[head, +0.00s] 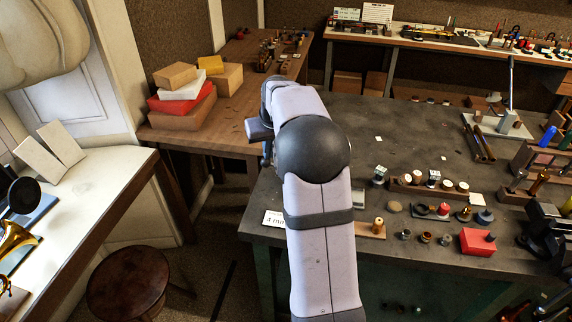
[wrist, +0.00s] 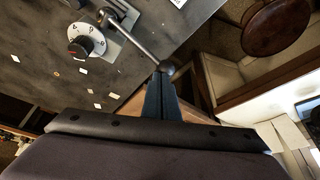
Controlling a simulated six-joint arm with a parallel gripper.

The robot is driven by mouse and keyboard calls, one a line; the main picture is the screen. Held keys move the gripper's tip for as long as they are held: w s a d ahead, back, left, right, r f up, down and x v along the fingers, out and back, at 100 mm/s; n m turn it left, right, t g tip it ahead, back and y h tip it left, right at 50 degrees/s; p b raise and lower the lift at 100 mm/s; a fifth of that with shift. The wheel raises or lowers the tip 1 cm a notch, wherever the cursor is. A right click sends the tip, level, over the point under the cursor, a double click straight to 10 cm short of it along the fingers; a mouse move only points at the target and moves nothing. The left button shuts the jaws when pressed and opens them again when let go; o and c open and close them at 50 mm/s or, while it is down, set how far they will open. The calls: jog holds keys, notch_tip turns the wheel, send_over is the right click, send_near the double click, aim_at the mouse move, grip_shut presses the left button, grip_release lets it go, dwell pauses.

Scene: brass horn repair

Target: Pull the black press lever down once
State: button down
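In the wrist view, a lever shows as a grey metal rod (wrist: 130,40) with a dark round ball knob (wrist: 167,68) at its end. It rises at a slant from a pale metal base by the table edge. My gripper (wrist: 163,76) has its two dark fingers side by side with no clear gap, so it looks shut. Its tips are right at the ball knob and overlap it in the picture; I cannot tell whether they touch it. In the head view my arm hides the gripper and the lever.
A white numbered dial (wrist: 87,40) stands beside the lever base. In the head view the grey workbench (head: 400,120) holds small parts, a red block (head: 478,242) and wooden racks at the right. A round stool (head: 128,282) stands on the floor left of the bench.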

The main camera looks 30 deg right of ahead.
aim_at(267, 161)
jog(key=shift+w+a+f+b, duration=0.15)
jog(key=shift+f+b, duration=0.15)
jog(key=shift+f, duration=0.4)
jog(key=shift+w+a+f+b, duration=0.1)
jog(key=shift+f+b, duration=0.15)
jog(key=shift+f, duration=0.4)
dwell(1.2)
jog(key=shift+f, duration=0.2)
dwell(0.4)
jog(key=shift+f, duration=0.3)
jog(key=shift+s+a+f, duration=0.1)
jog(key=shift+s+f, duration=0.05)
jog(key=shift+f, duration=0.05)
dwell(0.7)
jog(key=shift+r, duration=0.15)
jog(key=shift+w+r+p, duration=0.2)
jog(key=shift+r+p, duration=2.4)
jog(key=shift+r, duration=0.8)
